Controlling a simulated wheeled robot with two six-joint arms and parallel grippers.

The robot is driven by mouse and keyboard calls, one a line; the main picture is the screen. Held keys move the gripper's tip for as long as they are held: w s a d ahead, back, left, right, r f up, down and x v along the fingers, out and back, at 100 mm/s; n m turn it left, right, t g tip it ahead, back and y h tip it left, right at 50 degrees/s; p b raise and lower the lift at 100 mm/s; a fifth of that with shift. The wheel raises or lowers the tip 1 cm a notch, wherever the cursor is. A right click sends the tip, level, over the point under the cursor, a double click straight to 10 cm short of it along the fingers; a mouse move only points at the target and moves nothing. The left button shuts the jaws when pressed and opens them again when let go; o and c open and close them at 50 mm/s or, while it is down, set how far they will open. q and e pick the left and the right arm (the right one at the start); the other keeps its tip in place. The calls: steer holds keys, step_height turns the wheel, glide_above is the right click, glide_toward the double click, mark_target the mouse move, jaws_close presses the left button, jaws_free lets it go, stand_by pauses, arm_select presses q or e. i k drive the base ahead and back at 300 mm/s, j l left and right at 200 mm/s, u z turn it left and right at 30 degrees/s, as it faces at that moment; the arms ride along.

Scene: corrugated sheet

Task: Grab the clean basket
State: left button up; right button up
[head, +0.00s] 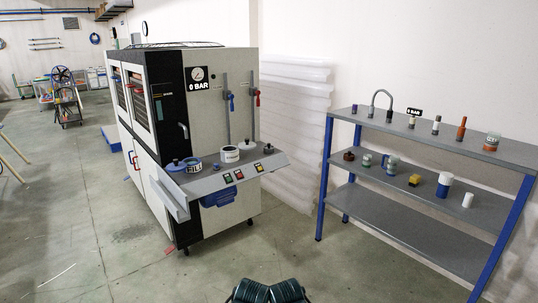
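I cannot make out a basket clearly in the head view. A tall white and black machine (215,140) stands left of centre, with a gauge and a sign reading 0 BAR. Its front ledge (217,178) carries a white pot (230,154), a blue-lidded jar (191,166) and a few coloured buttons. A grey shelf unit with blue legs (420,225) stands on the right. Small bottles, cups and jars stand on its upper two shelves. Two dark ribbed parts at the bottom edge look like mine. Neither gripper's fingers show.
Translucent corrugated sheets (295,130) are stacked against the wall between machine and shelf. The shelf's lowest level (410,230) looks empty. A wheeled rack (66,100) and other equipment stand far left. The concrete floor (330,265) in front is clear.

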mark_target(268, 149)
steer(key=i, duration=1.85)
steer(key=i+l, duration=0.1)
steer(key=i, duration=1.7)
steer(key=j+u, duration=0.05)
steer(key=j, duration=0.05)
